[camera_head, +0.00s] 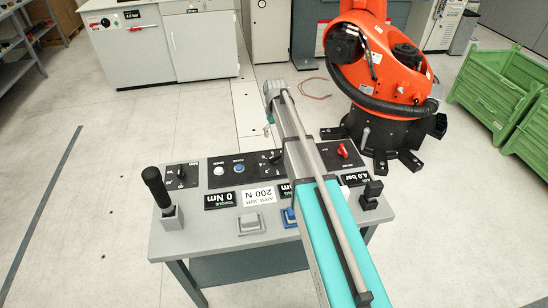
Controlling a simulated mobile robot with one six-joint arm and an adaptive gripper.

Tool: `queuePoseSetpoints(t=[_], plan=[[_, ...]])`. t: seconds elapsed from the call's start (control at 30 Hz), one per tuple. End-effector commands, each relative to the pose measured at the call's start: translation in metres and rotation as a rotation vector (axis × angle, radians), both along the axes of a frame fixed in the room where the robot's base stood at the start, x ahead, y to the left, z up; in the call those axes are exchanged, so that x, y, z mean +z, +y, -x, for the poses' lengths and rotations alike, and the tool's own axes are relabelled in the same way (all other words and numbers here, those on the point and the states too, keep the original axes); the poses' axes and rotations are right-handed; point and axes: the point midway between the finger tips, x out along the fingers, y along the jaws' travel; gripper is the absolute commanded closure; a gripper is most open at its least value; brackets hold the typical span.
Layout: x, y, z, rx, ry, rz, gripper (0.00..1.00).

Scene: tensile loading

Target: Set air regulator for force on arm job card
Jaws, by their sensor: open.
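A grey console table (185,240) stands in the middle, its labels upside down in this view. A white job card (259,195) reads "ARM JOB 200 N". A black display (356,180) at the console's right reads "4.0 bar". A red knob (343,150) sits on the black panel behind it; whether this is the air regulator I cannot tell. I see no gripper fingers.
A black-handled lever (156,188) stands upright at the console's left. An orange robot (385,60) on a black base is behind right. Green crates (500,95) stand far right. White cabinets (145,50) are at the back. Floor on the left is clear.

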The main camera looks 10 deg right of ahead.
Motion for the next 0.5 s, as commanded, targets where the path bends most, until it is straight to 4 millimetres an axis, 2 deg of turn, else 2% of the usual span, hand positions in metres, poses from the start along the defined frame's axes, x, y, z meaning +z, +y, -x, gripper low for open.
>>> queuePoseSetpoints(t=[0.5], plan=[[-0.039,0.001,0.000,0.001,0.000,0.000,0.00]])
